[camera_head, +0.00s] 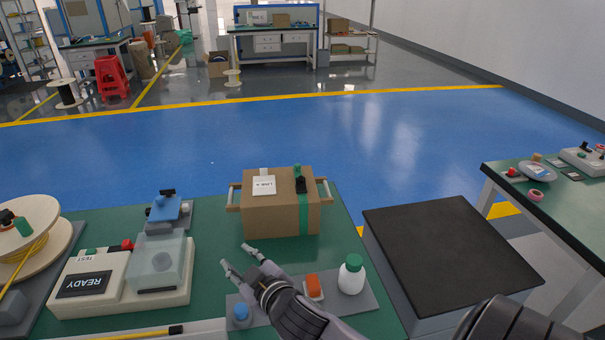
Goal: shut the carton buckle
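The brown carton (260,215) stands upright at the back right of the green table, with a handle on each side. A green strap (303,215) runs over its top and down its front. The black buckle (300,184) sits on the strap on top of the carton; I cannot tell whether it is open or shut. My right gripper (236,256) is in front of the carton and to its lower left, apart from it. Its fingers are spread and empty. My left gripper is not in view.
A grey tray (370,301) holds a white bottle (351,278), an orange item (313,286) and a blue-capped item (241,312) near my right arm. A tester (120,285) marked READY and a cable spool (30,222) stand left. A dark-topped cabinet (450,245) is right.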

